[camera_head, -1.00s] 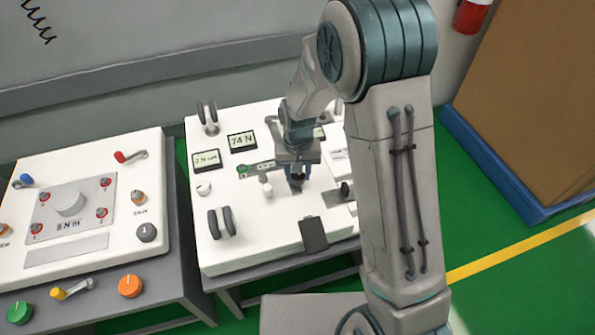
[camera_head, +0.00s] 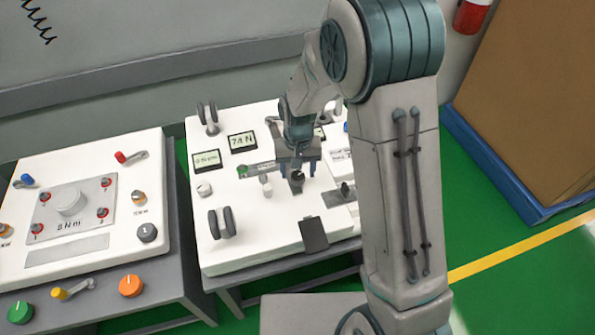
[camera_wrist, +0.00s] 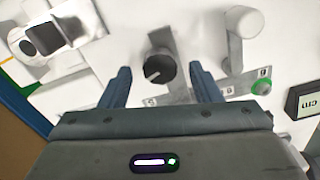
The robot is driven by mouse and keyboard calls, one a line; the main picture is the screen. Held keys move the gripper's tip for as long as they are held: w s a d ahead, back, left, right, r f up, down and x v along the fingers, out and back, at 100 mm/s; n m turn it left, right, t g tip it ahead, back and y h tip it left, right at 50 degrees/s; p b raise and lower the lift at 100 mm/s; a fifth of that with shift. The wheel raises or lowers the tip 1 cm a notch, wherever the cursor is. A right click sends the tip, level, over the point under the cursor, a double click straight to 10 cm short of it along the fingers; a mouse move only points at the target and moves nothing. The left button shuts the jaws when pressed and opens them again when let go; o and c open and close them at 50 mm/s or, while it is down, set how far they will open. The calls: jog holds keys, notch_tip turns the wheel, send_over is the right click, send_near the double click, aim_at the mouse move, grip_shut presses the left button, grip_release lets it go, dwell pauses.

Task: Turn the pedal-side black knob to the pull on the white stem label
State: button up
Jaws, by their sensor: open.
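The black knob (camera_head: 297,177) stands on a small grey plate on the white cart top, behind the black pedal (camera_head: 313,234). In the wrist view the black knob (camera_wrist: 160,70) carries a white pointer line aimed down and to the left. My gripper (camera_head: 296,163) is above the knob, and the knob's top shows clear below it. In the wrist view my gripper (camera_wrist: 161,84) is open, with one blue finger on each side of the knob and visible gaps. I cannot read which marking is the pull on the white stem label.
A white cylindrical knob (camera_wrist: 243,24) and a green button (camera_wrist: 262,86) are close by. A black lever (camera_head: 346,189) stands right of the knob. Two displays (camera_head: 242,141) (camera_head: 206,160) are behind it. Another cart (camera_head: 85,200) with knobs is at left.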

notch_tip(320, 180, up, 12)
jog(key=p, duration=0.2)
jog(key=shift+r, duration=0.2)
notch_tip(320, 180, up, 13)
jog(key=t+p, duration=0.1)
jog(key=p, duration=0.6)
send_over(298, 176)
jog(key=s+d, duration=0.7)
jog(key=s+d+r+t+p, duration=0.1)
jog(key=s+d+r+p, duration=0.5)
jog(key=s+r, duration=0.3)
jog(key=shift+s+d+r+m+t+p, duration=0.2)
jog(key=shift+s+d+m+t+p, duration=0.15)
jog(key=shift+s, duration=0.9)
